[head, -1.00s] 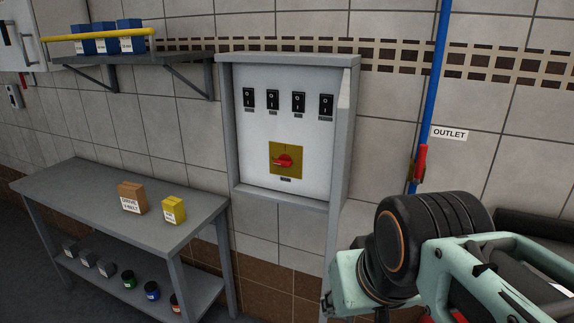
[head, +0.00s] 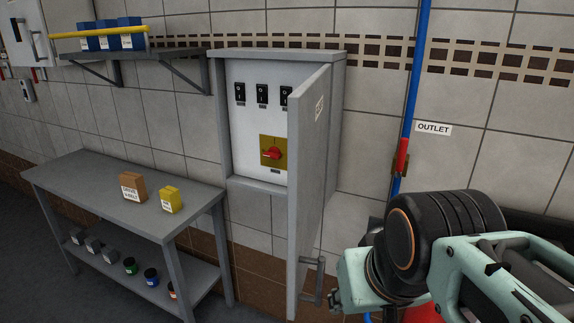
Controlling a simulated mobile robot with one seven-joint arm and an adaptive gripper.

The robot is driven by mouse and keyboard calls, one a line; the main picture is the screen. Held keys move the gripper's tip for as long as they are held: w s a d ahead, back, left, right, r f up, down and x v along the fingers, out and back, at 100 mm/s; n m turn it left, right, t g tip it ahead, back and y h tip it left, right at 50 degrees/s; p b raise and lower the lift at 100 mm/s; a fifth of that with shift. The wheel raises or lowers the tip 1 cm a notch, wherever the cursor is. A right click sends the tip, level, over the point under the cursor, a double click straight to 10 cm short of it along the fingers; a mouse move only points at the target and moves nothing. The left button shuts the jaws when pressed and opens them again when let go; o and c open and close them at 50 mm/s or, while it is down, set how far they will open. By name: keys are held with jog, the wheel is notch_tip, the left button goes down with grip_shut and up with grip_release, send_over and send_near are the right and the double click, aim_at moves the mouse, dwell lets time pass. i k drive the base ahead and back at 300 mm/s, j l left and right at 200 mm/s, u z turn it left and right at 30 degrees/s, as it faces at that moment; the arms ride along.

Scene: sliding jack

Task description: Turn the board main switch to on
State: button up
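The board main switch (head: 271,154) is a red rotary handle on a yellow plate, low on the white panel inside the grey board cabinet (head: 222,125). Its handle lies roughly horizontal, with the longer end to the left. The cabinet door (head: 308,180) stands partly open, hinged on the right, and hides the right part of the panel. A grey bar handle (head: 318,281) sits near the door's lower edge. My arm is at the lower right, right of the door handle. My gripper's fingers do not show, so contact with the door cannot be told.
Black rocker switches (head: 262,93) line the panel's top. A grey table (head: 75,173) with a brown box (head: 132,187) and yellow box (head: 169,199) stands left. A wall shelf (head: 130,58) is above it. A blue pipe (head: 413,80) with a red valve lever (head: 401,157) runs right.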

aim_at(274, 152)
jog(key=i+j+z, duration=0.1)
jog(key=j, duration=0.3)
jog(key=i+j+z, duration=0.15)
jog(key=j, duration=0.3)
jog(key=j+z, duration=0.1)
jog(key=j, duration=0.35)
jog(key=i, duration=0.35)
jog(key=k+j, duration=0.15)
jog(key=k, duration=0.15)
jog(key=j+z, duration=0.05)
